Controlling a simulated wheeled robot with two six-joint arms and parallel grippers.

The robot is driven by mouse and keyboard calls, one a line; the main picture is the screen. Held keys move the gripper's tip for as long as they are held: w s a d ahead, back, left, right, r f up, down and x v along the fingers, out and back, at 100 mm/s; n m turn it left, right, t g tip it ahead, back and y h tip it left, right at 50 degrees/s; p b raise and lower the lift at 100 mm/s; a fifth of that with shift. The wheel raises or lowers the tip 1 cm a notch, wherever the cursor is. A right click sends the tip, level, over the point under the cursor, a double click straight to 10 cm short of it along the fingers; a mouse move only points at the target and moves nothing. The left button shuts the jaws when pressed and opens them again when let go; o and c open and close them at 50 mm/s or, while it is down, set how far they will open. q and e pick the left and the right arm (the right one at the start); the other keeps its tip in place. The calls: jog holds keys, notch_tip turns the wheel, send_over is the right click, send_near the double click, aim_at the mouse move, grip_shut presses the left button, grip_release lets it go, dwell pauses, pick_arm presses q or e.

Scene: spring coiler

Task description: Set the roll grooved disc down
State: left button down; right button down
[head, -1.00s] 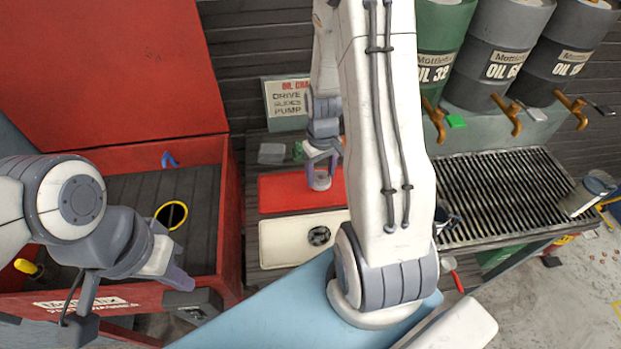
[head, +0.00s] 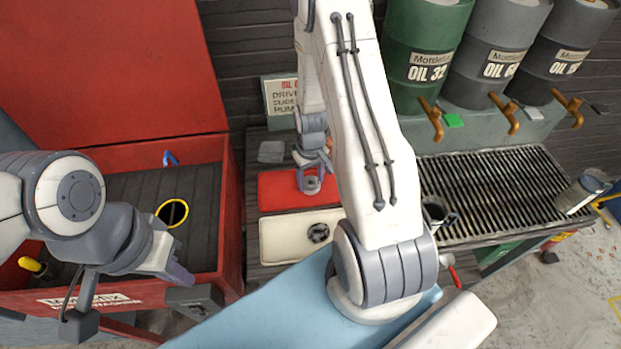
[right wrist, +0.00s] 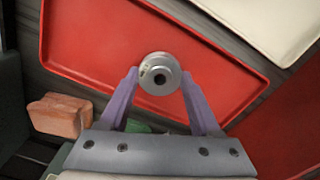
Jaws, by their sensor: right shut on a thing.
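The roll grooved disc (right wrist: 160,73) is a small grey metal roll with a dark centre hole. It sits between the fingertips of my right gripper (right wrist: 160,88) in the right wrist view. In the head view the disc (head: 311,185) is below my right gripper (head: 313,170), over the red tray (head: 275,192). I cannot tell whether it touches the tray.
A cream tray (head: 275,240) with a dark round part (head: 318,233) lies in front of the red tray. The open red washer (head: 232,215) stands left. A brick-coloured block (right wrist: 58,115) lies beside the red tray. A slatted drain grate (head: 500,190) is at right.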

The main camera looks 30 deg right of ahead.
jog(key=shift+c, duration=0.5)
grip_release()
jog(key=shift+f, duration=0.1)
notch_tip(320, 180, up, 12)
jog(key=r, duration=0.1)
jog(key=s+a+r+n, duration=0.2)
jog(key=a+r, duration=0.1)
jog(key=a, duration=0.4)
jog(key=s+a+r+n, duration=0.1)
jog(key=a+r, duration=0.2)
jog(key=a, duration=0.4)
jog(key=s+a+r+n, duration=0.2)
jog(key=s+a, duration=0.3)
jog(key=s, duration=0.3)
jog(key=s+a+r+n+y, duration=0.1)
jog(key=s+a+r+n, duration=0.1)
jog(key=s+a, duration=0.4)
jog(key=shift+s+r+n+b, duration=0.4)
jog(key=shift+s+r, duration=0.1)
jog(key=shift+s, duration=0.4)
